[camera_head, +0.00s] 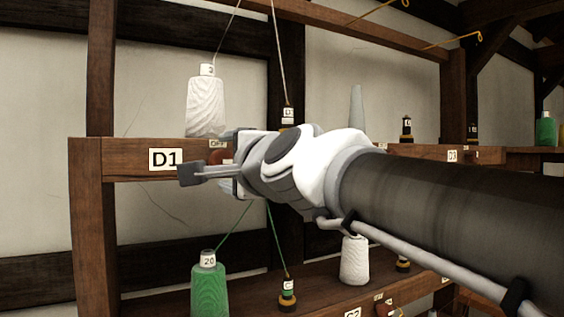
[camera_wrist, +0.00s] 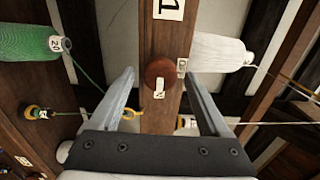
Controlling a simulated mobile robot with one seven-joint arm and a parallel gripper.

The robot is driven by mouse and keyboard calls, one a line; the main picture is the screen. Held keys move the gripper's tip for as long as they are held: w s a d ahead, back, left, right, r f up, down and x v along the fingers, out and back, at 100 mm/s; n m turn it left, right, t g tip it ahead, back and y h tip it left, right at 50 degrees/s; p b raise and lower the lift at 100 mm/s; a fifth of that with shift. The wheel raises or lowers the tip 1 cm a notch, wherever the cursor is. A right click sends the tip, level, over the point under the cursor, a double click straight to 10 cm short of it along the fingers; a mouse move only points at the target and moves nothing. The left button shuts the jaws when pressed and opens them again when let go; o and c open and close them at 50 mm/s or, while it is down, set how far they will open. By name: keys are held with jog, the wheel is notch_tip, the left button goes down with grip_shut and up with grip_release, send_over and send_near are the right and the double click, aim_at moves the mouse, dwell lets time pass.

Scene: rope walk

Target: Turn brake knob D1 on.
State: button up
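The brake knob D1 (camera_wrist: 159,72) is a round, red-brown knob on the front of a wooden rail, with a white mark on its lower side in the wrist view. A small white label (camera_wrist: 182,67), its print unreadable there, sits just right of it. The D1 plate (camera_wrist: 168,9) is partly cut off above the knob; it shows whole in the head view (camera_head: 165,159). My gripper (camera_wrist: 161,77) is open, with one finger on each side of the knob and gaps visible on both sides. In the head view my wrist mostly hides the knob.
A white spool (camera_head: 206,105) stands on the rail above the knob, its thread running up. A green spool (camera_head: 209,288) and another white spool (camera_head: 354,260) stand on the lower shelf. A wooden post (camera_head: 88,230) is at the left.

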jog(key=b+v, duration=0.1)
jog(key=v, duration=1.6)
jog(key=shift+s, duration=0.2)
jog(key=shift+d, duration=0.1)
